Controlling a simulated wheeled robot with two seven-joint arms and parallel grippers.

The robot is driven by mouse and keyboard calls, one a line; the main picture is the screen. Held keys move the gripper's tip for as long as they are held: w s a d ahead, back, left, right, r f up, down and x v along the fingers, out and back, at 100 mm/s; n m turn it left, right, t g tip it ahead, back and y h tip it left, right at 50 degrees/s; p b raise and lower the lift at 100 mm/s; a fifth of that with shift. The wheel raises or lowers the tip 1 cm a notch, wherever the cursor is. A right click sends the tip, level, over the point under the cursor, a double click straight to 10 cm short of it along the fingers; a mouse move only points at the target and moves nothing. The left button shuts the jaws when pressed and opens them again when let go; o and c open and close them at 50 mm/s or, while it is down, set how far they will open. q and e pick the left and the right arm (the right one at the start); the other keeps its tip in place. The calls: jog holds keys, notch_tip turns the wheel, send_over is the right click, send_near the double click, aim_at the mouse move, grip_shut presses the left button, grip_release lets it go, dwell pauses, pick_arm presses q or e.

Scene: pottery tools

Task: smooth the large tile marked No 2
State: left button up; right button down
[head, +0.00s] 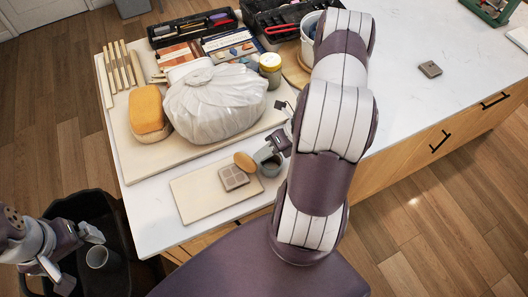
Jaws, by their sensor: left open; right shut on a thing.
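A small grey square tile (233,178) with a grid of raised squares lies on a beige board (190,198) near the counter's front edge. A number on it is too small to read. An orange-brown oval piece (245,161) is tilted at the tile's back right edge; touching or just above, I cannot tell. My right gripper (268,150) is shut, seemingly on this oval piece; its fingertips are partly hidden. A grey-green cup (271,166) stands just below it. Another grey tile (430,69) lies far right on the counter. My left gripper (77,259) is open and empty, off the counter.
A wrapped clay lump (215,104) and an orange sponge (148,109) sit on a large board behind the tile. A dark bin (85,208) is at lower left. The right counter is mostly clear.

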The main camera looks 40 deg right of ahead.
aim_at(252, 176)
jog(key=shift+a, duration=0.1)
jog(key=shift+s+a+r, duration=0.1)
jog(key=shift+a+r, duration=0.05)
jog(key=shift+a, duration=0.6)
jog(key=shift+s+a+f+b, duration=0.15)
jog(key=shift+a+f+b, duration=0.05)
jog(key=shift+a, duration=0.7)
jog(key=shift+s+a+f+b, duration=0.15)
jog(key=shift+a+b, duration=0.05)
jog(key=shift+a, duration=0.7)
jog(key=shift+s+a+r, duration=0.1)
jog(key=shift+a+r, duration=0.1)
jog(key=shift+a, duration=0.75)
jog(key=shift+r, duration=0.1)
jog(key=shift+r+p, duration=0.95)
jog(key=shift+r, duration=0.05)
jog(key=shift+r, duration=0.1)
